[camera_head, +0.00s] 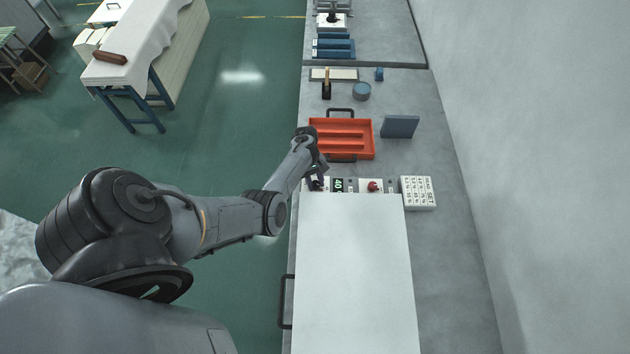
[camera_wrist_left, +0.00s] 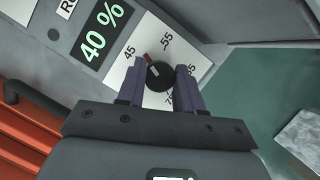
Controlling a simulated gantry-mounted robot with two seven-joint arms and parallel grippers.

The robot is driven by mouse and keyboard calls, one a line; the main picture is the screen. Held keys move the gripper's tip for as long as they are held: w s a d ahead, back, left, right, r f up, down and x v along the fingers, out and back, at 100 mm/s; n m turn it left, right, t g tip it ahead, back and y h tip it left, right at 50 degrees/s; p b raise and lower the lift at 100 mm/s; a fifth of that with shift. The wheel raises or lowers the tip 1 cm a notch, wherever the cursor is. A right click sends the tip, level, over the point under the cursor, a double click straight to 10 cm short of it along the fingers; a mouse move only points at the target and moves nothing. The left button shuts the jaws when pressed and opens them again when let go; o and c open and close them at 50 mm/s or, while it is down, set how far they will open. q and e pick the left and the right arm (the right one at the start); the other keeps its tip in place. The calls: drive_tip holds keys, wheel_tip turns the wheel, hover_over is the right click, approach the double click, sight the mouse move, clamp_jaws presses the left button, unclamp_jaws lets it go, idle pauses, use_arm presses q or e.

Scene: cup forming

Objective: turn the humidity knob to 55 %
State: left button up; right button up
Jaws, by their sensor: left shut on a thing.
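The humidity knob (camera_wrist_left: 160,75) is a round black knob with a red pointer mark, on a white dial plate (camera_wrist_left: 124,60) printed with 45 and 55. In the head view my left gripper (camera_head: 317,180) is at the left end of the control panel and hides the knob. The right gripper is in neither view.
A large white surface (camera_head: 354,270) fills the front.

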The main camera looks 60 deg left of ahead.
use_arm(q)
drive_tip(key=m, duration=0.2)
drive_tip(key=m+g, duration=0.1)
drive_tip(key=m, duration=0.1)
drive_tip(key=shift+w+m+g+y+p, duration=0.1)
drive_tip(key=shift+m+g+y+p, duration=0.2)
drive_tip(key=shift+y, duration=0.1)
drive_tip(key=m, duration=0.2)
drive_tip(key=m+g+y, duration=0.1)
drive_tip(key=m, duration=0.2)
drive_tip(key=shift+g, duration=0.3)
drive_tip(key=shift+m, duration=0.3)
drive_tip(key=o, duration=1)
drive_tip(key=shift+w, duration=0.1)
